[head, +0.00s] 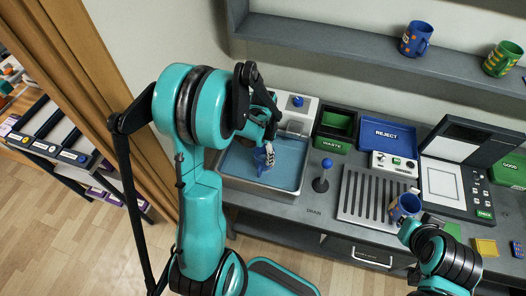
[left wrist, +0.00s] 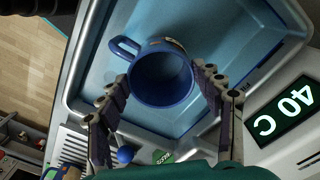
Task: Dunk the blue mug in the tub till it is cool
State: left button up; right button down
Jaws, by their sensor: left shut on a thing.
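My left gripper (head: 268,148) is shut on a blue mug (head: 260,161) over the tub (head: 235,185) of blue water. In the left wrist view the mug (left wrist: 162,85) is between the two fingers, its open top facing the camera and its handle to the upper left. I cannot tell how deep the mug sits in the water. A display (left wrist: 286,112) beside the tub reads 40 C. My right gripper (head: 412,222) is at the lower right, by another blue mug (head: 406,206) at the slotted rack's right end; its fingers are not clear.
A blue-knobbed lever (head: 322,180) stands right of the tub, beside the slotted rack (head: 370,197). A green waste bin (head: 335,130) and a blue reject tray (head: 386,134) stand behind. Two mugs, blue (head: 415,39) and green (head: 502,60), are on the shelf above.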

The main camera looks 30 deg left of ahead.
pick_arm(q)
notch_tip(320, 180, up, 8)
jog(key=p, duration=0.5)
jog(key=shift+r, duration=0.15)
